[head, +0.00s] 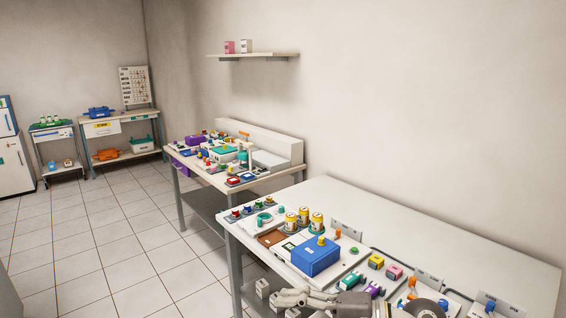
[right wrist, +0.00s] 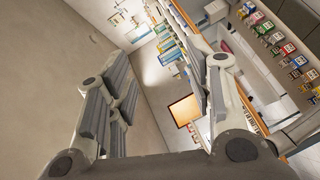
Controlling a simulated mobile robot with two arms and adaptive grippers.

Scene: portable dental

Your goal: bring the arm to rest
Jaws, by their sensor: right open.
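My right gripper (head: 290,298) shows at the bottom edge of the head view, in front of the near workbench (head: 420,226). Its fingers point left. In the right wrist view the two fingers of the right gripper (right wrist: 162,85) stand wide apart with nothing between them. My left gripper is not in the head view.
The near bench carries a blue box (head: 316,256), several yellow-topped jars (head: 304,216), and small yellow and pink blocks. A second bench (head: 262,186) stands behind it. A wall shelf (head: 253,56) hangs above. Tiled floor (head: 110,240) is clear at left.

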